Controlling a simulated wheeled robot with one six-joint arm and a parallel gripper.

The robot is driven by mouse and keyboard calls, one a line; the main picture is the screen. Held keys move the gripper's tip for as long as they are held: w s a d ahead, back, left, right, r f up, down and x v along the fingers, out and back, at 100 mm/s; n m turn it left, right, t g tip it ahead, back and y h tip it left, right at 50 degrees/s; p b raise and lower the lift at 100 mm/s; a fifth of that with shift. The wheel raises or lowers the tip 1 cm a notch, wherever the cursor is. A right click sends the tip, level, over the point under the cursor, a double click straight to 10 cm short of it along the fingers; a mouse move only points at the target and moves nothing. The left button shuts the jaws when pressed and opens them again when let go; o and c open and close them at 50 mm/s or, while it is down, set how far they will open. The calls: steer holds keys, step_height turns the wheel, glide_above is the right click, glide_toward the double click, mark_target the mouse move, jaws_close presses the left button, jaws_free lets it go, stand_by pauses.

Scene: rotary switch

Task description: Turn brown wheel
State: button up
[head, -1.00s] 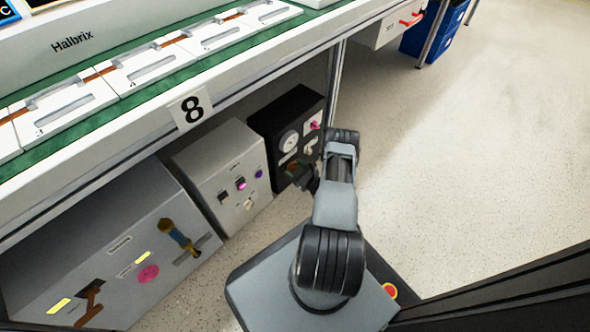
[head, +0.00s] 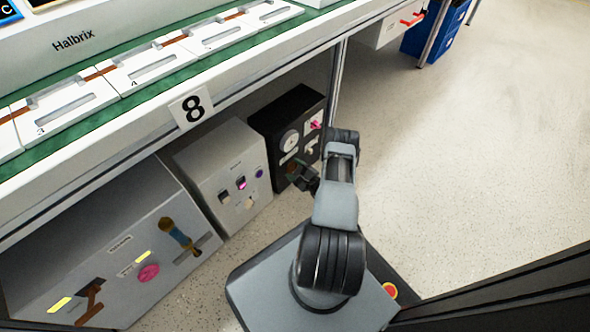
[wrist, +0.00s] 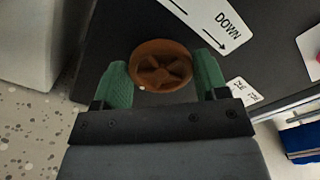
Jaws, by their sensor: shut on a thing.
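The brown wheel (wrist: 161,65) is a round spoked knob on the dark face of the black box. It shows in the wrist view between the two green fingers. My gripper (wrist: 165,70) is shut on it, one finger at each side of the rim. In the head view my gripper (head: 304,178) is at the lower front of the black box (head: 277,122), and the arm and fingers mostly hide the wheel there.
A label reading DOWN (wrist: 222,25) with an arrow sits beside the wheel. A grey box (head: 228,160) with small switches and a larger grey panel (head: 120,262) with levers stand to the left under the bench (head: 190,110). Open floor (head: 470,150) lies to the right.

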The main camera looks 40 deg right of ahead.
steer(key=shift+s+n, duration=0.1)
steer(key=shift+n, duration=0.5)
steer(key=shift+f, duration=0.1)
steer(key=o, duration=0.9)
